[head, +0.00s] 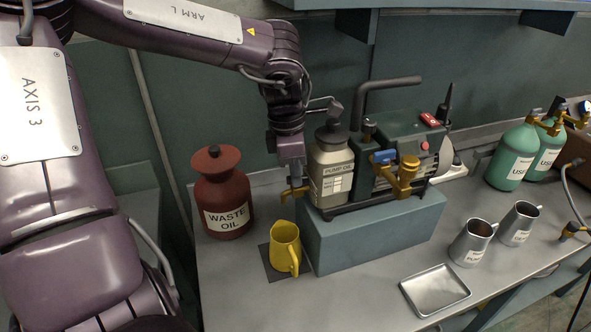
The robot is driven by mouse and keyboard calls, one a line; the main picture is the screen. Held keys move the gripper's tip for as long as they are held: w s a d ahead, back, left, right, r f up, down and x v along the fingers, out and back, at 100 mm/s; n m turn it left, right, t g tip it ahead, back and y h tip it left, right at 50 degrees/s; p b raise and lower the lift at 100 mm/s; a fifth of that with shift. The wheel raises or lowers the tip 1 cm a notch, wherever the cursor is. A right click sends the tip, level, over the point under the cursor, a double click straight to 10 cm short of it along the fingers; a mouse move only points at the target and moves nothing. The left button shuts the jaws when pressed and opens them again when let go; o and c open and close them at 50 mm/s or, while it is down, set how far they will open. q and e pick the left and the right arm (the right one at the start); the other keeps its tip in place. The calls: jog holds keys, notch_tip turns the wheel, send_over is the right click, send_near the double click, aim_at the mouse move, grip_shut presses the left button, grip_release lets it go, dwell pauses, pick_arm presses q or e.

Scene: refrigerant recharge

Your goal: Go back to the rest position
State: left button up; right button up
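My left arm reaches in from the upper left, and its gripper (292,180) points down between the waste oil container and the pump oil bottle. A brass fitting (296,193) shows right at its fingertips; whether the fingers are closed on it is unclear at this size. The yellow jug (285,247) stands upright on a dark square mat (267,264) just below the gripper, apart from it. My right gripper is not in view.
The red-brown waste oil container (222,197) stands left of the jug. The pump oil bottle (331,170) and green vacuum pump (405,150) sit on a blue-grey block (375,240). Two metal cups (472,242), a metal tray (436,289) and green cylinders (512,157) stand farther right.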

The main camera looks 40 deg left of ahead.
pick_arm(q)
grip_shut()
jog(key=shift+s+f, duration=0.1)
dwell(1.2)
jog(key=shift+m+p, duration=0.45)
jog(key=shift+m, duration=0.05)
jog(key=shift+m+p, duration=0.4)
jog(key=shift+m, duration=0.6)
